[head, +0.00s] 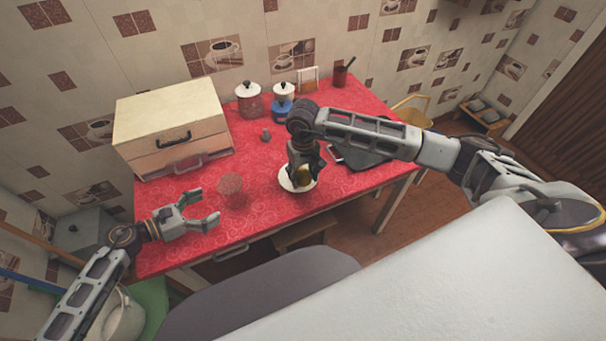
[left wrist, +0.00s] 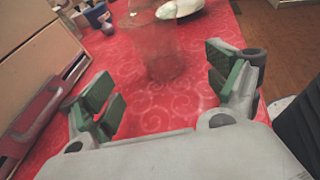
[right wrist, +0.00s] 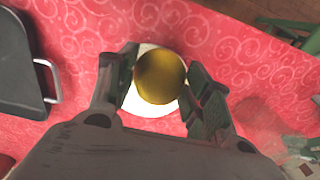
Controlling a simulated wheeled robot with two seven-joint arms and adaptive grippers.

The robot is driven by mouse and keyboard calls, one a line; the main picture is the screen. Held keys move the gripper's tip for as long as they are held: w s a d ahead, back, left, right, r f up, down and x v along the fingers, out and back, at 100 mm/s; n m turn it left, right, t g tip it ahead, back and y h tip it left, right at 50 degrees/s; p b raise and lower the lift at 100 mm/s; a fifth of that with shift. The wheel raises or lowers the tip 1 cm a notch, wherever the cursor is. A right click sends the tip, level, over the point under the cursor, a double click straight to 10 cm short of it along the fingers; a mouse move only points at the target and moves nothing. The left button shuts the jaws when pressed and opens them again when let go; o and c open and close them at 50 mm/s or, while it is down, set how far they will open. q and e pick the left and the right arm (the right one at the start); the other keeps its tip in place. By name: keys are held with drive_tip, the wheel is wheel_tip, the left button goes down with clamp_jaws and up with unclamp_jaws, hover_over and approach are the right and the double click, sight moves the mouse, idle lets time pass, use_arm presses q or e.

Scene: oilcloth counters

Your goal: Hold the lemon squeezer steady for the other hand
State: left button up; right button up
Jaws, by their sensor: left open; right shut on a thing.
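A white round dish (head: 287,183), which looks like the lemon squeezer, sits on the red table (head: 260,212) near its front edge. My right gripper (head: 303,176) points down over it, shut on a round dark-yellow lemon (right wrist: 159,76). The white rim (right wrist: 147,110) shows around the lemon in the right wrist view; the dish's middle is hidden. Whether lemon and dish touch I cannot tell. My left gripper (head: 208,206) is open and empty over the table's front left. In the left wrist view, the white dish (left wrist: 180,8) is beyond the open fingers.
A clear glass (head: 231,190) stands between my left gripper and the dish. A drawer box (head: 172,128) stands at the back left, jars (head: 249,103) at the back. The table's front left is mostly clear.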

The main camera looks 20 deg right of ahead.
sight(228, 206)
use_arm(q)
drive_tip(key=shift+x, duration=2.3)
use_arm(e)
drive_tip(key=shift+r, duration=0.25)
use_arm(q)
drive_tip(key=shift+b+x, duration=0.3)
drive_tip(key=shift+x, duration=0.5)
use_arm(e)
drive_tip(key=shift+f, duration=0.45)
use_arm(q)
drive_tip(key=shift+b+x, duration=0.45)
drive_tip(key=shift+x, duration=0.7)
use_arm(e)
drive_tip(key=shift+f, duration=0.5)
